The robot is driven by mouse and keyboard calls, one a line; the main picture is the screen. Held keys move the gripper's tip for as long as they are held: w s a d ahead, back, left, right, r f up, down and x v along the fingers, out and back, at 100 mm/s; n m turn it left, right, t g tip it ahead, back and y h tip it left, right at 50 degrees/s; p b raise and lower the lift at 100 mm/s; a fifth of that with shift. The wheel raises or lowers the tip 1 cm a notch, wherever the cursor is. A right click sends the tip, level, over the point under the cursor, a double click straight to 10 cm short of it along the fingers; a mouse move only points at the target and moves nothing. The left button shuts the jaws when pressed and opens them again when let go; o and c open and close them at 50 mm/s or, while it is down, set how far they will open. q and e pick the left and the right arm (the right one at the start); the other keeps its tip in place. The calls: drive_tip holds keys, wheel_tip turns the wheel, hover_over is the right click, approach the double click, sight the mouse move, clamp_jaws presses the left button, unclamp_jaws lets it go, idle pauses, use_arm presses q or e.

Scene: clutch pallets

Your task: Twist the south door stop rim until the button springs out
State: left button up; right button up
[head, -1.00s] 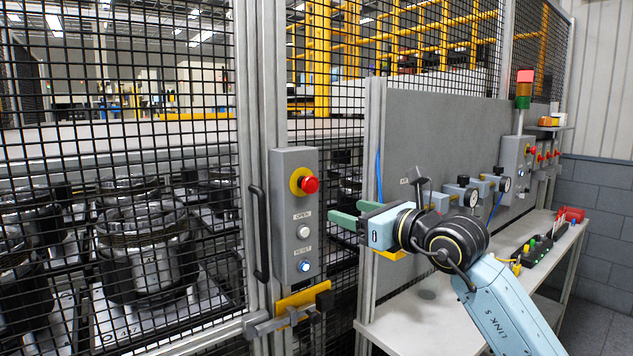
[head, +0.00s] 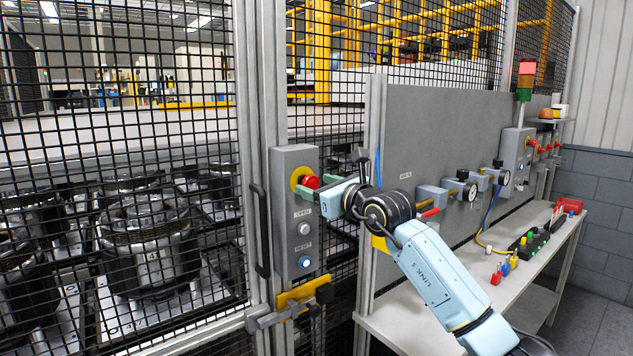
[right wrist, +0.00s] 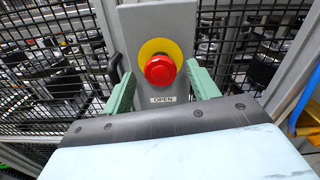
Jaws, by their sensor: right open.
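The door stop is a red mushroom button (head: 308,184) on a yellow collar at the top of a grey control box (head: 284,230) on the door post. In the right wrist view the red button (right wrist: 160,69) sits between and beyond the two green fingers. My right gripper (head: 317,186) is open at the button's height, its fingers partly covering the button in the head view. In the right wrist view the right gripper (right wrist: 160,90) has a finger to each side, with clear gaps to the red rim. My left gripper is not in view.
Below the button are a white OPEN button (head: 304,229) and a lit blue RESET button (head: 305,262). A black door handle (head: 260,230) stands left of the box. A yellow latch (head: 302,294) lies below. A bench (head: 420,310) stands to the right.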

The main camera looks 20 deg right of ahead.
drive_tip(key=shift+w+a, duration=0.15)
drive_tip(key=shift+w, duration=0.25)
